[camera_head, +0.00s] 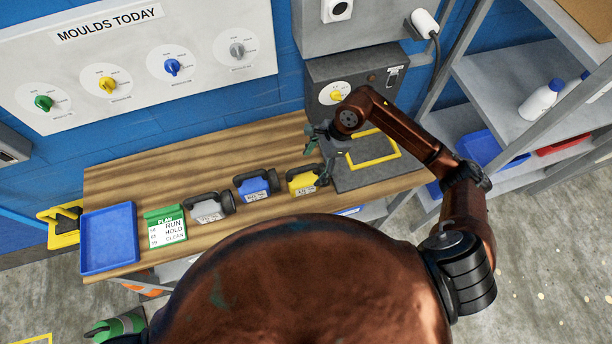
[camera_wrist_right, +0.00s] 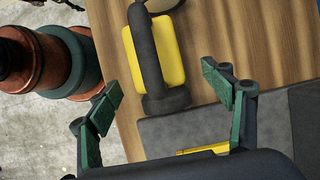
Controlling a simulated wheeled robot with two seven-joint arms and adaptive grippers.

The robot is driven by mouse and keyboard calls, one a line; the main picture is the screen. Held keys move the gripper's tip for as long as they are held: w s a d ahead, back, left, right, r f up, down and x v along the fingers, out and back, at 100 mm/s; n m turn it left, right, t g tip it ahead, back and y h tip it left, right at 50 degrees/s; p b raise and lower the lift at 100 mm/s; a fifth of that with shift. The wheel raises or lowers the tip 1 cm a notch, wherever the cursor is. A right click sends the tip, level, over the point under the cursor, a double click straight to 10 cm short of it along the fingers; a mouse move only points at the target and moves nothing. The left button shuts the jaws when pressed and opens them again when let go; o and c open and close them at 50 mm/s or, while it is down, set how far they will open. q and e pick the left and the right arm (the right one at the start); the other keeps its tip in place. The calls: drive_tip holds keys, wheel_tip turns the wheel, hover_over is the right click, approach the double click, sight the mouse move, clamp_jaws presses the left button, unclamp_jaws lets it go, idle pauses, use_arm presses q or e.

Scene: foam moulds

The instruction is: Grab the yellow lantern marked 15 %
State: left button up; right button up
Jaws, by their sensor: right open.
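The yellow lantern (camera_head: 301,183) stands on the wooden bench at the right end of a row of lanterns, with a white label too small to read surely. In the right wrist view the yellow lantern (camera_wrist_right: 174,48) shows from above, its dark handle along its top. My right gripper (camera_head: 317,162) is open and empty, above and just behind the lantern in the head view. In the wrist view its two green fingers (camera_wrist_right: 168,96) are spread wide, with the lantern's near end between and beyond them.
A blue lantern (camera_head: 257,186) and a grey lantern (camera_head: 209,208) stand left of the yellow one. Farther left are a green plan card (camera_head: 166,228) and a blue tray (camera_head: 108,240). A dark grey machine (camera_head: 354,72) with a yellow-marked base (camera_head: 385,175) stands to the right.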

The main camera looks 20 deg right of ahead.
sight(309, 174)
drive_tip(key=p+x, duration=0.1)
drive_tip(key=x, duration=0.5)
drive_tip(key=shift+s+a, duration=0.1)
drive_tip(key=shift+s, duration=0.1)
drive_tip(key=shift+c, duration=0.3)
drive_tip(key=shift+r, duration=0.15)
drive_tip(key=c, duration=1.6)
